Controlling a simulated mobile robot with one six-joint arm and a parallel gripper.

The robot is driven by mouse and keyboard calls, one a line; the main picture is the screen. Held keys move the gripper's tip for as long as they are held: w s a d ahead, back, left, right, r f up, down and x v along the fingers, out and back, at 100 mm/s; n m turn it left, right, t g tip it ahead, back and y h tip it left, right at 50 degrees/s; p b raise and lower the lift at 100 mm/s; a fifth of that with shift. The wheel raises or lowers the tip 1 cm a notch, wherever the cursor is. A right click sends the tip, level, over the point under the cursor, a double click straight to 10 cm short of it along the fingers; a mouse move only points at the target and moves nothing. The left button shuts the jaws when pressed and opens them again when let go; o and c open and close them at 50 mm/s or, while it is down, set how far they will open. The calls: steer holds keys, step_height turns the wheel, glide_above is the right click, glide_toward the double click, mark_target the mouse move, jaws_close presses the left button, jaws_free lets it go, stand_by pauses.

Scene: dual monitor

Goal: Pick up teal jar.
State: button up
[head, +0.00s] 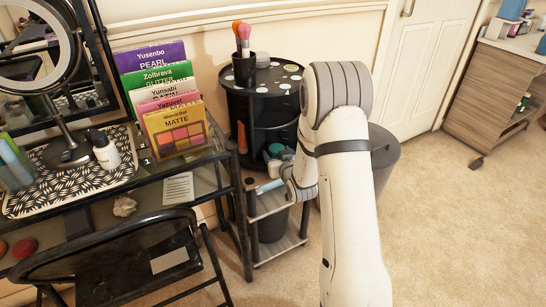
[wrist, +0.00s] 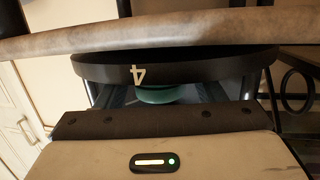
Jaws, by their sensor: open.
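A teal jar (head: 276,150) shows small and partly hidden on a shelf of the black round cart, just left of my white arm. In the wrist view a teal round shape (wrist: 160,96), which looks like the jar, shows in a narrow gap ahead of my gripper (wrist: 165,92). A dark band with a mark like an upside-down 4 covers its upper part. My gripper is open. In the head view its fingers are largely hidden by my arm and wrist, beside the cart's shelves. I cannot tell whether the fingers touch the jar.
The black round cart (head: 236,112) carries a cup of brushes (head: 244,68) on top. A glass vanity table with palettes (head: 178,128) and a mirror stands left. A low grey shelf (head: 284,247) is below. A grey bin (head: 384,160) stands behind my arm. Carpet is clear at right.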

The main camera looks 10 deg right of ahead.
steer(key=shift+w+a+f, duration=0.1)
steer(key=shift+w+f, duration=0.05)
steer(key=shift+w, duration=0.4)
steer(key=c, duration=0.8)
steer(key=shift+o, duration=0.2)
